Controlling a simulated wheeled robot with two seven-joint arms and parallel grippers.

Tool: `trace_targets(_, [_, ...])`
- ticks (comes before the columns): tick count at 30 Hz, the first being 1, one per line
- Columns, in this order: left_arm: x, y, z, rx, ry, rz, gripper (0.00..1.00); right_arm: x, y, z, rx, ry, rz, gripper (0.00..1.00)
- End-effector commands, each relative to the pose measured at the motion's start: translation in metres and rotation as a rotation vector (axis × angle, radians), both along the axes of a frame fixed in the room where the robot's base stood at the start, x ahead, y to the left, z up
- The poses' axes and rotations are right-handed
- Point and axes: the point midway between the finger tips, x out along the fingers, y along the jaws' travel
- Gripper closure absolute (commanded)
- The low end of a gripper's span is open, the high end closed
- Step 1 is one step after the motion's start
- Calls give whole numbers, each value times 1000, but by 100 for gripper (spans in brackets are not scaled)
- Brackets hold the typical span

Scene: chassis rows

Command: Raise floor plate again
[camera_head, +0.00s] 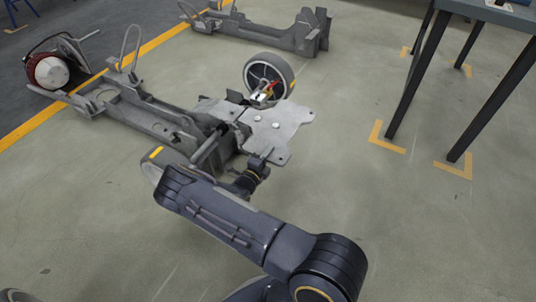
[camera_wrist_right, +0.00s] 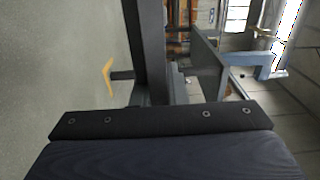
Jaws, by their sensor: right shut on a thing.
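The floor plate (camera_head: 278,128), a flat light-grey sheet with cut-out corners and two round studs, shows in the head view at the right end of the near chassis (camera_head: 130,110). It overlaps the chassis end; I cannot tell whether it touches it or how high it is. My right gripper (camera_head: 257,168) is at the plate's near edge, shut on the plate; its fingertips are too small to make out. In the right wrist view a dark bar with screws fills the bottom, and the plate cannot be made out. My left gripper is not in view.
A wheel (camera_head: 268,72) stands just behind the plate, with a small red and yellow part before it. A second chassis (camera_head: 260,32) lies at the back. A dark-legged table (camera_head: 475,95) stands right, inside yellow floor marks. The floor between plate and table is clear.

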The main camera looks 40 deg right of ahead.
Motion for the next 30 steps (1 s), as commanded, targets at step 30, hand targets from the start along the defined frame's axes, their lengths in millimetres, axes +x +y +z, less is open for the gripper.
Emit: trace_targets(30, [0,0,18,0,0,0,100,-23,61,5,-6,-3,4,65])
